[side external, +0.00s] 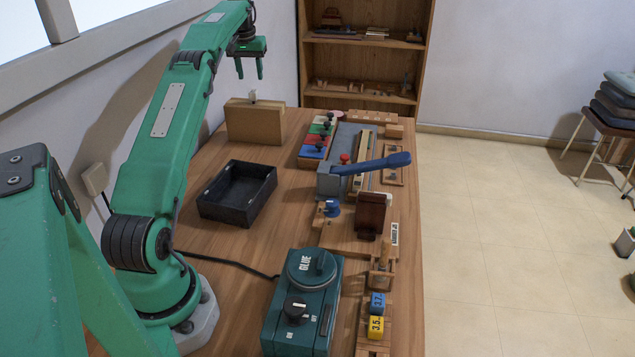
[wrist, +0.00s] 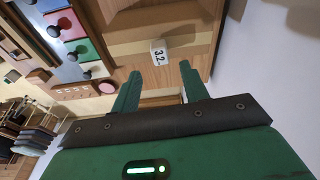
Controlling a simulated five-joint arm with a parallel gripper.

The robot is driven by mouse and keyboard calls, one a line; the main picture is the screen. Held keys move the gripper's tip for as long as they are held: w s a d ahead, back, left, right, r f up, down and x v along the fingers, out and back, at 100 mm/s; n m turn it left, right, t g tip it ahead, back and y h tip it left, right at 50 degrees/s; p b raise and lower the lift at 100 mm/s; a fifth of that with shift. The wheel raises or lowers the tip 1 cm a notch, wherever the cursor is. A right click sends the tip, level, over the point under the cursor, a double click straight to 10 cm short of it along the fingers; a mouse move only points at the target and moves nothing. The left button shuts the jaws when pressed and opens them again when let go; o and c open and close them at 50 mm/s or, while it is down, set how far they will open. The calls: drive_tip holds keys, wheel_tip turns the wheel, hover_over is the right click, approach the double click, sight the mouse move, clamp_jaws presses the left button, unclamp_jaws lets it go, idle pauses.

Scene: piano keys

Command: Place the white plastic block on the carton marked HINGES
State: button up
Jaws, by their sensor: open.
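The white block (wrist: 158,52) shows dark digits, apparently 3.2, in the wrist view. In the side view the small white block (side external: 252,96) appears at the top of a plain brown carton (side external: 254,124) at the far left of the table. I cannot tell exactly how it rests there. No HINGES lettering is readable on any visible face. My gripper (side external: 250,68) is open and empty, fingers pointing down, above the carton and the block with a gap between. In the wrist view my gripper (wrist: 160,71) has the block beyond and between its fingertips.
An open black tray (side external: 237,193) lies nearer on the table. A teal GLUE machine (side external: 302,305) stands in front. A blue lever (side external: 372,164) sticks out on the right, near coloured knobbed blocks (side external: 315,147). Bare tabletop lies between the tray and the lever.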

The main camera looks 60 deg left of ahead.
drive_tip(key=shift+d+r, duration=0.1)
drive_tip(key=w+d+r+m+t, duration=0.1)
drive_tip(key=w+d+r, duration=0.1)
drive_tip(key=d+r, duration=0.4)
drive_tip(key=w+d+r+m, duration=0.1)
drive_tip(key=w+d+r, duration=0.15)
drive_tip(key=d, duration=0.55)
drive_tip(key=s+d+r+m+t, duration=0.1)
drive_tip(key=s+d+r, duration=0.1)
drive_tip(key=d, duration=0.6)
drive_tip(key=s+d+r+m, duration=0.2)
drive_tip(key=d+r, duration=0.1)
drive_tip(key=d, duration=0.5)
drive_tip(key=s+d+f+m+t, duration=0.1)
drive_tip(key=s+d+m, duration=0.1)
drive_tip(key=s+d, duration=0.85)
drive_tip(key=s+d+f+m+t+h, duration=0.1)
drive_tip(key=s+d+f+m, duration=0.2)
drive_tip(key=s+d+f, duration=0.6)
drive_tip(key=shift+s+d+f+h, duration=0.15)
drive_tip(key=shift+s+d+h, duration=0.15)
drive_tip(key=shift+s+d, duration=0.65)
